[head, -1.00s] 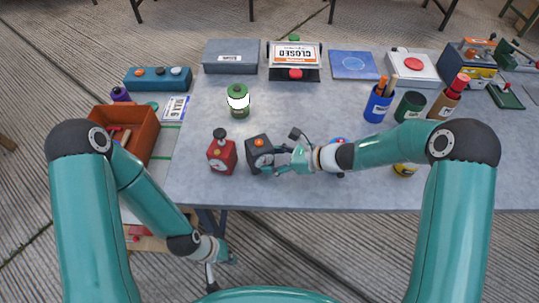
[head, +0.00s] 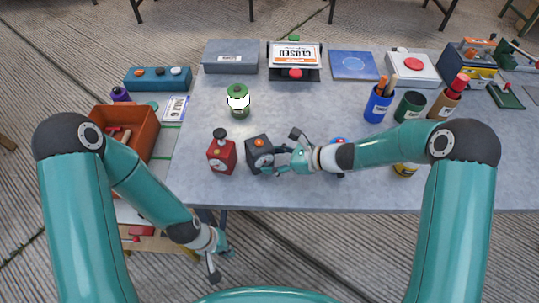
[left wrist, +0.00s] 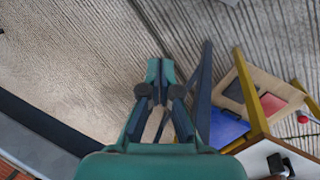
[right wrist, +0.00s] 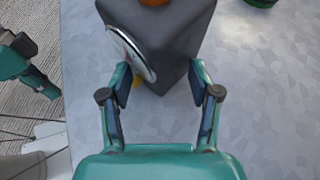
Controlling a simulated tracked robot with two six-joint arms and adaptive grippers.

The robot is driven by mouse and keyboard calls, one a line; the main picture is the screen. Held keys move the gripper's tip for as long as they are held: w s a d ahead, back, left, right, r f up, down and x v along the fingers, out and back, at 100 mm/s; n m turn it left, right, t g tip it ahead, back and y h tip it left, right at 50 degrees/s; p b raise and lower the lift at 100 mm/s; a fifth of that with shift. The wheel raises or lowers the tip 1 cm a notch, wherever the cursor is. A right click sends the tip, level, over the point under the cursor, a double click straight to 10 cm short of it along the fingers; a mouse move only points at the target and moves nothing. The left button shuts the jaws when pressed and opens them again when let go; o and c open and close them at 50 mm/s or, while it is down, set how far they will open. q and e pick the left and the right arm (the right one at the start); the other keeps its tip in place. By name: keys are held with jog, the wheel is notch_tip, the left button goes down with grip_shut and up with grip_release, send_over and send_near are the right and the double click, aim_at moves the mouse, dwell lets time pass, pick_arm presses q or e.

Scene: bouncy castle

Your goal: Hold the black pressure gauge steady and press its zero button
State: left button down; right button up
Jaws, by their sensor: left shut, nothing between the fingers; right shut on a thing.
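The black pressure gauge (head: 257,148) stands on the grey table, an orange button (head: 260,143) on its top and a round dial on its front. In the right wrist view the gauge (right wrist: 175,45) fills the top, its dial seen edge-on and the button cut by the frame's edge. My right gripper (head: 281,159) is at the gauge's right front, its fingers (right wrist: 160,76) closed on the gauge's body. My left gripper (head: 221,252) is shut and empty, below and in front of the table's front edge; its fingertips (left wrist: 160,70) are together in the left wrist view.
A red gauge-like box (head: 221,156) with a dark knob stands just left of the black gauge. A green can (head: 238,100) stands behind them. An orange bin (head: 135,128) is at the left. The tabletop between the black gauge and the back row is mostly clear.

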jog(key=shift+s+f, duration=0.2)
jog(key=shift+f, duration=0.15)
pick_arm(q)
jog(key=w+d+r+n+h, duration=0.1)
jog(key=w+d+r+n, duration=0.1)
jog(key=r, duration=0.4)
jog(key=w+d+r+n+t+h, duration=0.1)
jog(key=w+d+r+n, duration=0.1)
jog(key=w+r, duration=0.3)
jog(key=w+d+r+n+h, duration=0.1)
jog(key=w+d+r+n, duration=0.1)
jog(key=w+d+r, duration=0.2)
notch_tip(320, 180, up, 3)
jog(key=shift+d+r+t+h, duration=0.1)
jog(key=shift+d+t+h, duration=0.05)
jog(key=shift+t+h, duration=0.25)
jog(key=w+r+n+t+y, duration=0.1)
jog(key=w+r+n+t, duration=0.3)
jog(key=w+r+n, duration=0.4)
notch_tip(320, 180, up, 6)
jog(key=n+t+y, duration=0.2)
jog(key=n+y, duration=0.1)
jog(key=n, duration=0.2)
send_over(258, 145)
jog(key=shift+f, duration=4.15)
